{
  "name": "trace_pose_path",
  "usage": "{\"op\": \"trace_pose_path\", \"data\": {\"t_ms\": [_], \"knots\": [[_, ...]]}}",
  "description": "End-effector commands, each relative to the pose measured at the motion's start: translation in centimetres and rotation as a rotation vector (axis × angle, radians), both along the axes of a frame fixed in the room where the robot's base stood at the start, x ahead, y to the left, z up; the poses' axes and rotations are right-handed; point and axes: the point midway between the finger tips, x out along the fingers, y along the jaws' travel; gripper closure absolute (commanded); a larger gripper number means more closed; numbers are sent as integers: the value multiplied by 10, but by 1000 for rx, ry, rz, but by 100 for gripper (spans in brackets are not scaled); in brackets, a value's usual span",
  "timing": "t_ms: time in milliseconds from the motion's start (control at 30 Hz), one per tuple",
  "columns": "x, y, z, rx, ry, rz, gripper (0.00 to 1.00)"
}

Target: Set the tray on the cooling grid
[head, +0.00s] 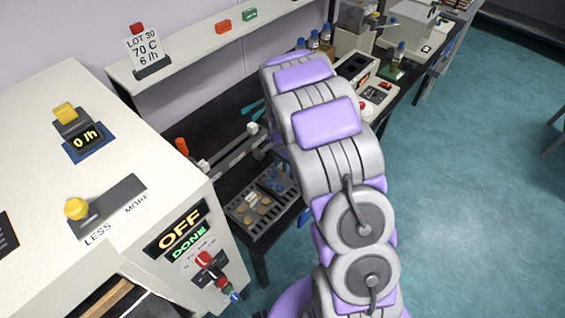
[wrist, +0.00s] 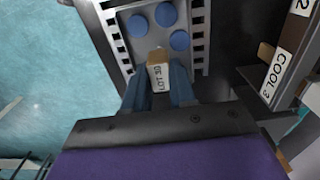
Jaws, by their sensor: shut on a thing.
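In the wrist view my gripper (wrist: 160,88) is shut on the tan block-like handle (wrist: 158,58) of a grey tray (wrist: 140,55). The handle has a "LOT 30" label. Several blue discs lie on the tray. A dark slotted grid (wrist: 199,50) shows along both sides of the tray, with the tray over it. I cannot tell whether the tray rests on the grid or hangs just above it. In the head view the slotted grid (head: 243,221) shows low beside my arm, with blue discs and tan discs over it. My arm hides the gripper there.
In the wrist view a "COOL 3" sign (wrist: 272,76) stands right of the gripper. In the head view a white machine (head: 110,190) fills the left, its display (head: 182,233) reading OFF and DONE. A shelf (head: 190,55) runs behind. Open teal floor (head: 470,190) lies right.

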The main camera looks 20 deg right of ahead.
Motion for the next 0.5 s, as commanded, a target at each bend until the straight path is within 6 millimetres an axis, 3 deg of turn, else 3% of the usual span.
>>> {"op": "trace_pose_path", "data": {"t_ms": [300,333,500], "knots": [[0,0,-11,0,1,0,100],[0,0,-11,1,0,0,74],[0,0,-10,0,0,0,58]]}}
